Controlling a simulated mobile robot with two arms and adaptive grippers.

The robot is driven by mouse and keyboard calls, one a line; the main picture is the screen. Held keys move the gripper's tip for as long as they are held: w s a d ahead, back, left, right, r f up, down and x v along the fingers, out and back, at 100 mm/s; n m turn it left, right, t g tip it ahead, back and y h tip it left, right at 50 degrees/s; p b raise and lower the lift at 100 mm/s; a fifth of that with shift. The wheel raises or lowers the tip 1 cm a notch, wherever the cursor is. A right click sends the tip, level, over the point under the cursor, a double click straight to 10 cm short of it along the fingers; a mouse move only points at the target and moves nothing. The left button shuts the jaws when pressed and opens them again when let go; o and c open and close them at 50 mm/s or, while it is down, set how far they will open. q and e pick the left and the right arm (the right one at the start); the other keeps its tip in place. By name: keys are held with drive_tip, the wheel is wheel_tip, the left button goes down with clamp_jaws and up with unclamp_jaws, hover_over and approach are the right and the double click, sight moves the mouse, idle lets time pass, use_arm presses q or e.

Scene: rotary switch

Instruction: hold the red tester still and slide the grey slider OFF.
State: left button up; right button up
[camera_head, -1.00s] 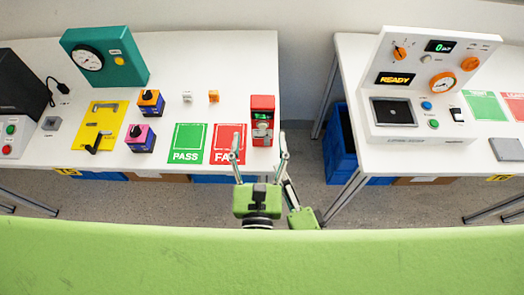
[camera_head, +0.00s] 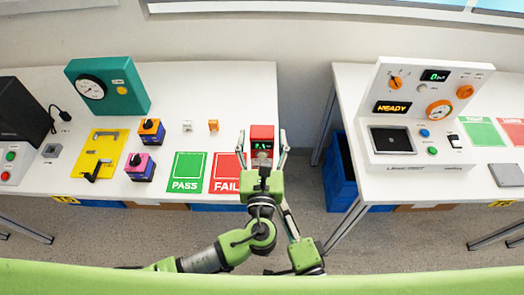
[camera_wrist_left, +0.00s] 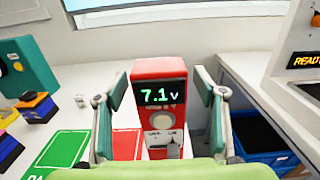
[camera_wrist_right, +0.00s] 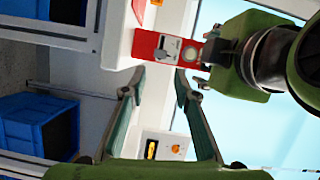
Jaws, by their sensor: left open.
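The red tester (camera_head: 262,132) stands upright near the right front corner of the left table. In the left wrist view, the tester (camera_wrist_left: 147,72) shows a lit 7.1 V display, a round grey knob (camera_wrist_left: 161,120) and a grey slider (camera_wrist_left: 161,143) below, partly hidden. My left gripper (camera_head: 262,140) is open, one finger on each side of the tester; I cannot tell if they touch it. My right gripper (camera_wrist_right: 159,75) is open and empty, its fingertips just short of the tester's front. In the right wrist view the tester (camera_wrist_right: 145,47) appears sideways, with the slider (camera_wrist_right: 162,54) on its face.
A green PASS mat (camera_head: 187,172) and red FAIL mat (camera_head: 226,173) lie left of the tester. A white console (camera_head: 418,115) stands on the right table. A gap with a blue crate (camera_head: 339,170) separates the tables.

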use_arm(q)
drive_tip(key=shift+w, duration=0.4)
drive_tip(key=shift+c, duration=0.4)
drive_tip(key=c, duration=1.4)
use_arm(e)
drive_tip(key=shift+o, duration=1)
drive_tip(key=shift+s+d+f, duration=0.15)
drive_tip(key=shift+s+d, duration=0.05)
drive_tip(key=shift+s, duration=0.15)
drive_tip(key=shift+m+y, duration=0.5)
drive_tip(key=x, duration=1)
drive_tip(key=shift+w+d+f, duration=0.1)
drive_tip(key=shift+w+d, duration=0.05)
drive_tip(key=shift+w, duration=0.15)
